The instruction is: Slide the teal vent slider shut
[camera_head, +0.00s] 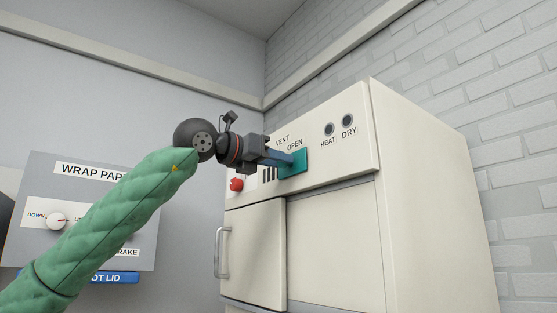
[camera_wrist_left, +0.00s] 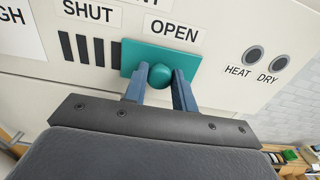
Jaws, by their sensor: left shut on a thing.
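The teal vent slider (camera_head: 298,162) is a flat plate on the upper front of a cream cabinet, below the OPEN label. In the left wrist view the teal slider (camera_wrist_left: 133,57) has a round teal knob (camera_wrist_left: 159,75), and sits below OPEN, to the right of dark vent slots (camera_wrist_left: 83,48) and the SHUT label (camera_wrist_left: 88,11). My left gripper (camera_head: 287,159) reaches it from the left; its blue fingers (camera_wrist_left: 160,84) are shut on the knob, one on each side. My right gripper is in neither view.
The cream cabinet (camera_head: 338,240) has a door with a metal handle (camera_head: 222,252), a red knob (camera_head: 236,185) and two round HEAT and DRY indicators (camera_head: 338,125). A grey wall panel (camera_head: 120,180) with a dial (camera_head: 56,221) stands at left, behind my arm.

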